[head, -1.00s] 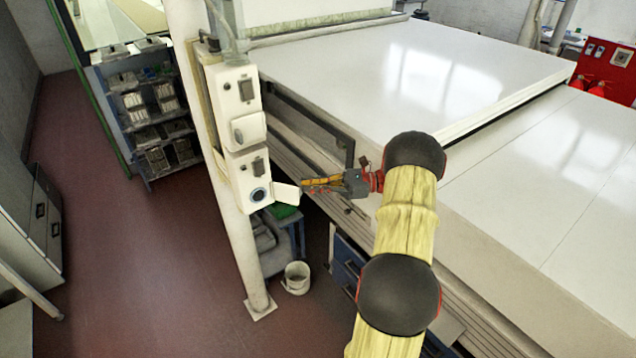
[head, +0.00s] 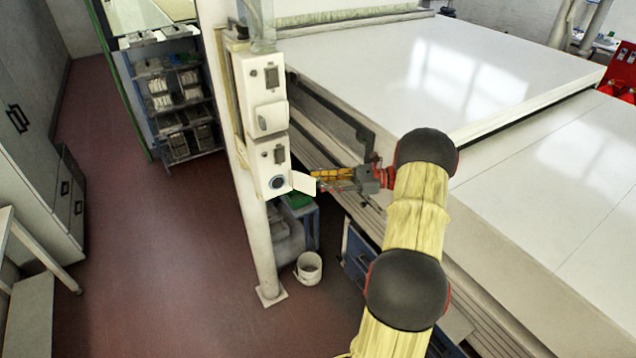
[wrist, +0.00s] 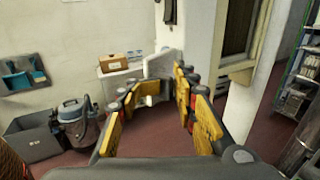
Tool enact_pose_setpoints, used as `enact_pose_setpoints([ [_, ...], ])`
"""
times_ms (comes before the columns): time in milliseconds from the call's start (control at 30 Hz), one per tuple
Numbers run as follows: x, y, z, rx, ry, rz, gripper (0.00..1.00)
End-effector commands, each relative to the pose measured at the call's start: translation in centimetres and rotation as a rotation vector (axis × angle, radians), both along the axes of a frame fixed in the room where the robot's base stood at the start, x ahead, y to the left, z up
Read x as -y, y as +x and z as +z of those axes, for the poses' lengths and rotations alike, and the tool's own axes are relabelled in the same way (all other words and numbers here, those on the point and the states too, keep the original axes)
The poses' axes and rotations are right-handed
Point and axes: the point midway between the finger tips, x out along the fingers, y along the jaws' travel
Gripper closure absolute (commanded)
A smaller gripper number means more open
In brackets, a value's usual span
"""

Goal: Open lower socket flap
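The lower socket box (head: 268,165) is white and fixed on a post, under a similar upper box. Its round blue-ringed socket (head: 277,182) is uncovered. The lower flap (head: 303,183) stands out from the box's right side, swung open. My gripper (head: 317,180) is just right of the flap, its yellow fingertips at or very near its free edge; I cannot tell whether they touch. In the wrist view my gripper (wrist: 160,88) has its fingers apart, with nothing clearly held between them. A pale panel beyond the fingertips there may be the flap, but I cannot tell.
The upper socket box (head: 262,92) has its flap (head: 271,118) closed. A large white-topped machine (head: 440,70) lies right and behind. A white bucket (head: 308,268) stands on the floor near the post. The red floor at left is clear.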

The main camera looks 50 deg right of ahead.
Motion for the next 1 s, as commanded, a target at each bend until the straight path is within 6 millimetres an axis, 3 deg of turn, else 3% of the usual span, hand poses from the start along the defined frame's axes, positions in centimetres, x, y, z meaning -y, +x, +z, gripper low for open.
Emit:
enact_pose_setpoints([
  [500,6.7,-6.6,-0.1,-0.001,0.001,0.001,0.73],
  [1000,7.7,-7.7,-0.1,0.0,0.001,0.003,0.73],
])
